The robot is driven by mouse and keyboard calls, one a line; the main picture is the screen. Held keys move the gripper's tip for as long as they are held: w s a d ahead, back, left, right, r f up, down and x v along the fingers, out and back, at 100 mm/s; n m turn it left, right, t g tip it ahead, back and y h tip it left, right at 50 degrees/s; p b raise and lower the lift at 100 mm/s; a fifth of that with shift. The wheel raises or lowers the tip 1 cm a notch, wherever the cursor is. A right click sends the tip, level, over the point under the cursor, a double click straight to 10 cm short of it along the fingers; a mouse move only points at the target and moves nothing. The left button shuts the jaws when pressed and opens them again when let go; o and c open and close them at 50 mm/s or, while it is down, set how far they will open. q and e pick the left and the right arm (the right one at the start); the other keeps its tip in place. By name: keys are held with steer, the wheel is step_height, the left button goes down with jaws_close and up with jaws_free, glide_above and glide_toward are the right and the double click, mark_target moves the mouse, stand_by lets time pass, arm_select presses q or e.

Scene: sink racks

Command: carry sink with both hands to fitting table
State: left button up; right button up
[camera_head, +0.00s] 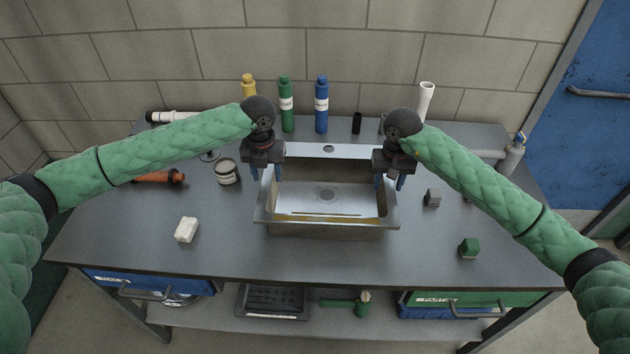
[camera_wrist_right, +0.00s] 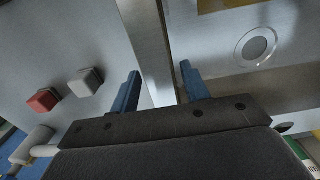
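The steel sink (camera_head: 325,229) sits on the grey table (camera_head: 110,235), its basin open upward with a drain in the floor. My left gripper (camera_head: 267,176) is above the sink's left side wall. My right gripper (camera_head: 390,183) is above its right side wall. In the right wrist view the blue fingertips of my right gripper (camera_wrist_right: 160,85) are apart, with the sink's rim (camera_wrist_right: 150,45) running between them and the drain (camera_wrist_right: 256,46) to the right. Whether the fingers touch the rim is unclear. The left fingers are too small to judge.
Yellow, green (camera_head: 286,105) and blue (camera_head: 321,104) bottles stand at the back wall. A white block (camera_head: 187,229), a tin (camera_head: 227,171) and an orange tool (camera_head: 159,177) lie left. A grey block (camera_head: 432,197) and a green block (camera_head: 469,247) lie right. The front middle is clear.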

arm_select(q)
steer(key=shift+r, duration=0.2)
arm_select(e)
steer(key=shift+r, duration=0.55)
arm_select(q)
step_height(320, 180, up, 12)
steer(key=shift+f, duration=0.15)
arm_select(e)
step_height(320, 180, up, 11)
stand_by(0.3)
steer(key=shift+f, duration=0.1)
stand_by(0.3)
